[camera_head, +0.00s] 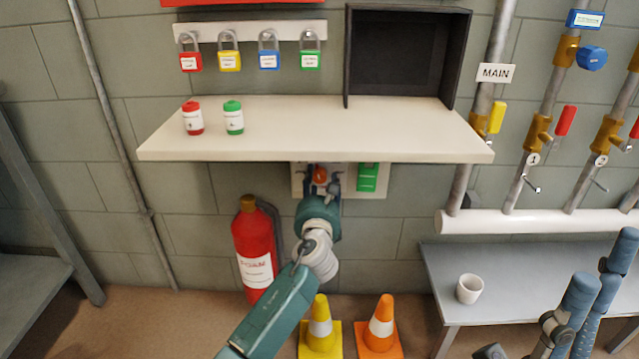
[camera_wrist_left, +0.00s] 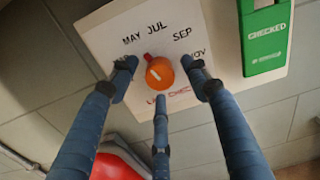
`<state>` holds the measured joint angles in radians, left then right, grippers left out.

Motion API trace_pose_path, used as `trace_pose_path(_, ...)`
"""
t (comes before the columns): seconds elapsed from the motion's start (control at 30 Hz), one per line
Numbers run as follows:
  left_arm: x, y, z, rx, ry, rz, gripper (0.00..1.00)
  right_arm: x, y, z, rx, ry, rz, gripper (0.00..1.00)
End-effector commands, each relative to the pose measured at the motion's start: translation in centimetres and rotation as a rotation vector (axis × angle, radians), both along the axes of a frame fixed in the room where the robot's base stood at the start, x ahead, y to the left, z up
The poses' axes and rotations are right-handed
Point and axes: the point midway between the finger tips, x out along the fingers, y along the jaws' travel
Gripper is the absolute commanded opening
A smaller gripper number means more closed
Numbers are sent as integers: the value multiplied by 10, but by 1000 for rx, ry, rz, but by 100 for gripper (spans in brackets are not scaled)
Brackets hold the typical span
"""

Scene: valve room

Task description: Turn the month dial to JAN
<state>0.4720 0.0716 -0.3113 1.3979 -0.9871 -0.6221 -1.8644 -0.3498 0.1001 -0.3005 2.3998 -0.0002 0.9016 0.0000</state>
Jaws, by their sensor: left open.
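The month dial is an orange knob (camera_wrist_left: 160,73) with a white line and a red pointer, on a white panel (camera_wrist_left: 110,25). MAR and NOV are partly covered by my fingers, and I cannot see JAN. In the head view the knob (camera_head: 320,175) shows small under the shelf. My left gripper (camera_head: 322,182) is in front of it, open, its three fingers spread around the knob (camera_wrist_left: 160,88); I cannot tell whether they touch it. Blue-grey fingers of my right gripper (camera_head: 590,285) show at the lower right.
A shelf (camera_head: 310,130) juts out just above the panel. A green CHECKED tag (camera_head: 367,178) is right of the dial. A red extinguisher (camera_head: 253,245) and two cones (camera_head: 320,325) stand below. A bench (camera_head: 520,262) with a white cup (camera_head: 469,288) is at right.

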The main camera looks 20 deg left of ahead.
Motion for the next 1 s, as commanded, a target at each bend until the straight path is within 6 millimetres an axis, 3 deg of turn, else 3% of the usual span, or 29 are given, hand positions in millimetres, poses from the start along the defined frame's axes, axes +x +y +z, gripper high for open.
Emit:
trace_pose_path(0.03,0,0,0,0,0,0,42,0,0,0,0,0,0,78)
trace_pose_path(0.23,0,0,0,0,0,0,3,0,0,0,0,1,0,78)
trace_pose_path(0.67,-1,0,0,-69,-19,-1,3,0,0,1,-1,2,0,78)
trace_pose_path(1.0,-1,0,-1,-325,-91,0,3,0,0,2,-1,2,0,78)
